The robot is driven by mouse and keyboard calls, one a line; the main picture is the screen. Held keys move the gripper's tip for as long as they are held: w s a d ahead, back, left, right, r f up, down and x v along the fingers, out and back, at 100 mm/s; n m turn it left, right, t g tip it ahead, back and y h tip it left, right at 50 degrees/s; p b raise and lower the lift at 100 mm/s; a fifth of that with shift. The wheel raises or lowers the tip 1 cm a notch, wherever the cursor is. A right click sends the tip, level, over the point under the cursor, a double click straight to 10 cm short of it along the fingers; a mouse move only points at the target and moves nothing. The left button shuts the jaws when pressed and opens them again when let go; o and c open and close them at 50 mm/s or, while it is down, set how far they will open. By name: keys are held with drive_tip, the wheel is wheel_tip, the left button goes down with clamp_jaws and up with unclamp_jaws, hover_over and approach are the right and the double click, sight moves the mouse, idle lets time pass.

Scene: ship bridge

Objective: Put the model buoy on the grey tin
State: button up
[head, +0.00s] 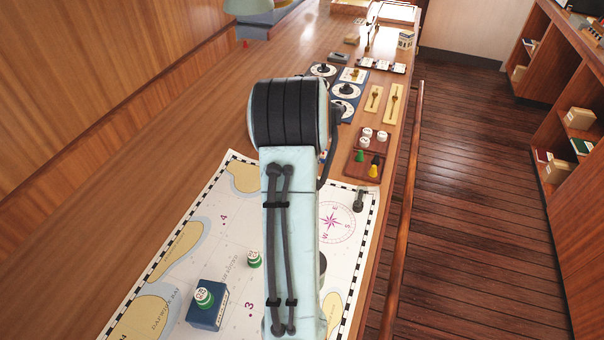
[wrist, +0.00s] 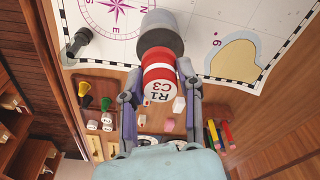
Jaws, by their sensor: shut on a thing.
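I cannot tell whether the two touch. In the head view, my arm hides the buoy and the fingers. A small dark grey edge beside the arm, perhaps the tin, shows there too.
A chart (head: 225,240) covers the near desk. One green buoy (head: 255,259) stands on it; another green buoy (head: 204,297) sits on a blue box (head: 206,315). A dark small object (head: 359,200) lies by the compass rose. A brown rack (head: 366,152) holds pieces. A rail (head: 405,215) runs along the right.

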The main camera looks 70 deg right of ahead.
drive_tip(key=d+f, duration=0.2)
drive_tip(key=f, duration=0.1)
drive_tip(key=shift+w+d+f, duration=0.2)
drive_tip(key=shift+w+d, duration=0.15)
drive_tip(key=shift+w, duration=0.05)
drive_tip(key=shift+f, duration=1.55)
drive_tip(key=shift+f, duration=0.15)
drive_tip(key=o, duration=0.9)
drive_tip(key=shift+c, duration=0.2)
drive_tip(key=r, duration=0.8)
drive_tip(key=a+r, duration=0.1)
drive_tip(key=r, duration=0.3)
drive_tip(key=shift+s+a+r, duration=0.1)
drive_tip(key=shift+s+r, duration=0.05)
drive_tip(key=shift+s, duration=0.15)
drive_tip(key=shift+w, duration=0.1)
